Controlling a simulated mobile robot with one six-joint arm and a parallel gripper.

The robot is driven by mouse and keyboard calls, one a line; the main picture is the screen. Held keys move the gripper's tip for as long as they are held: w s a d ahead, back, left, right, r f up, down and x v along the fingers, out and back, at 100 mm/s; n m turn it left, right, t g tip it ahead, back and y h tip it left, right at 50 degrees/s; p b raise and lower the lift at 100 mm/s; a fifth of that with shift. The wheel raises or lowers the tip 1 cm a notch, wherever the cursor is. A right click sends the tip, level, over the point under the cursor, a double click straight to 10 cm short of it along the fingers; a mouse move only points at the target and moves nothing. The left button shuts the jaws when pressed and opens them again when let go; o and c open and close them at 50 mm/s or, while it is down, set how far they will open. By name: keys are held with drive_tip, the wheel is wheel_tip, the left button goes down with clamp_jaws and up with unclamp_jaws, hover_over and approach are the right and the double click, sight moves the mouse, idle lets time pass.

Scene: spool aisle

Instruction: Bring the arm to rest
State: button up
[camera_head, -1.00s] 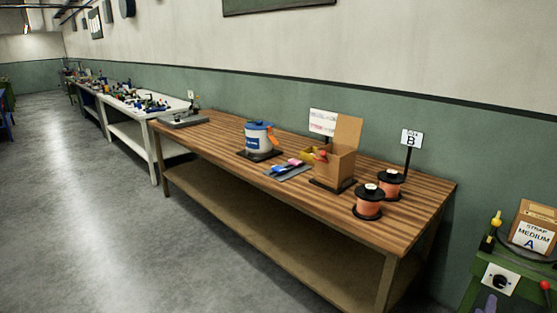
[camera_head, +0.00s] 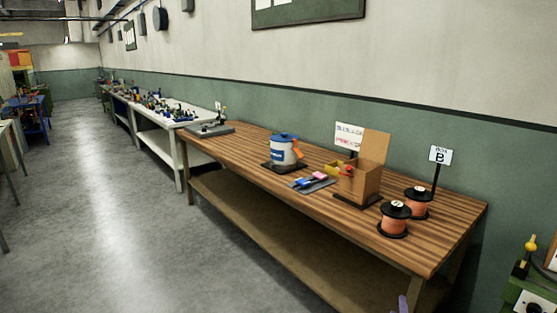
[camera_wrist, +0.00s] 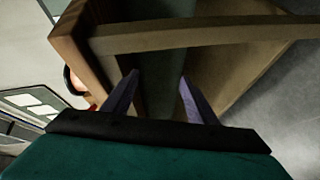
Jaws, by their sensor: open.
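My gripper (camera_wrist: 159,76) shows in the wrist view as two purple fingers, apart, with nothing between them. The fingers point toward the wooden workbench, whose edge and legs fill the upper part of that view. In the head view only a small purple piece of my gripper (camera_head: 402,304) shows at the bottom edge, in front of the workbench (camera_head: 440,240). The rest of my arm is out of that view.
Two orange spools (camera_head: 393,222), an open cardboard box (camera_head: 362,182), a blue and white bucket (camera_head: 284,152) and a small tray (camera_head: 318,186) stand on the workbench. A green machine (camera_head: 530,295) is at the right. The grey floor (camera_head: 110,210) at left is clear.

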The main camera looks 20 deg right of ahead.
drive_tip(key=w+a+f+g+y, duration=0.1)
drive_tip(key=w+a+f+y, duration=0.1)
drive_tip(key=a+f, duration=0.5)
drive_tip(key=w+a+f+n+g+y, duration=0.1)
drive_tip(key=w+a+f+y, duration=0.2)
drive_tip(key=a, duration=0.8)
drive_tip(key=w+a+f+g+y, duration=0.1)
drive_tip(key=w+a+f+y, duration=0.1)
drive_tip(key=a+f, duration=0.55)
drive_tip(key=s+a+f+g+y, duration=0.1)
drive_tip(key=s+a+f+g, duration=0.1)
drive_tip(key=s+a+f, duration=0.35)
drive_tip(key=s+a+f+g+y, duration=0.1)
drive_tip(key=s+a+f+g, duration=0.1)
drive_tip(key=a, duration=0.7)
drive_tip(key=s+a+m+g, duration=0.2)
drive_tip(key=s+m+g, duration=0.1)
drive_tip(key=s, duration=0.5)
drive_tip(key=s+a+f+m+g+y, duration=0.1)
drive_tip(key=s+g, duration=0.3)
drive_tip(key=s, duration=0.4)
drive_tip(key=s+a+m+g, duration=0.3)
drive_tip(key=s+m+g, duration=0.1)
drive_tip(key=s, duration=0.3)
drive_tip(key=shift+s+f+m, duration=0.25)
drive_tip(key=shift+s+m, duration=0.05)
drive_tip(key=shift+s, duration=0.1)
